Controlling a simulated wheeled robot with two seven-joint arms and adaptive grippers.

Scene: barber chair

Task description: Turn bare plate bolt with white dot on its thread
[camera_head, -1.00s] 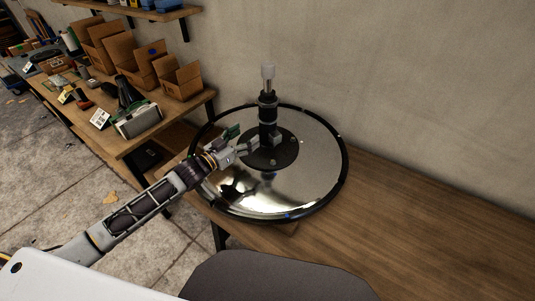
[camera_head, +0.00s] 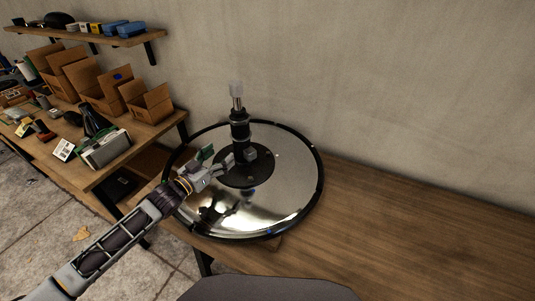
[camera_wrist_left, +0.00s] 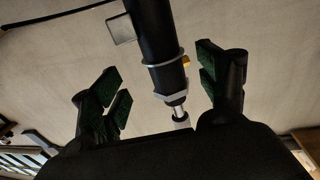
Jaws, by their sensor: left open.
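A round chrome chair base (camera_head: 290,190) with a black rim lies on the wooden table. A black plate (camera_head: 262,171) sits at its middle, and a dark column (camera_head: 240,132) with a pale tip stands up from it. Bolts on the plate are too small to tell apart, and I cannot make out a white dot. My left gripper (camera_head: 218,161) is open and empty, just left of the column near the plate. In the left wrist view the column (camera_wrist_left: 155,38) shows beyond and between the spread green-padded fingers (camera_wrist_left: 161,90). My right gripper is out of view.
A workbench (camera_head: 150,137) at the left holds several cardboard boxes (camera_head: 105,97) and tools. A shelf (camera_head: 95,37) hangs on the wall above it. The wooden table (camera_head: 420,225) is clear to the right of the base. A dark rounded shape (camera_head: 265,290) shows at the bottom edge.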

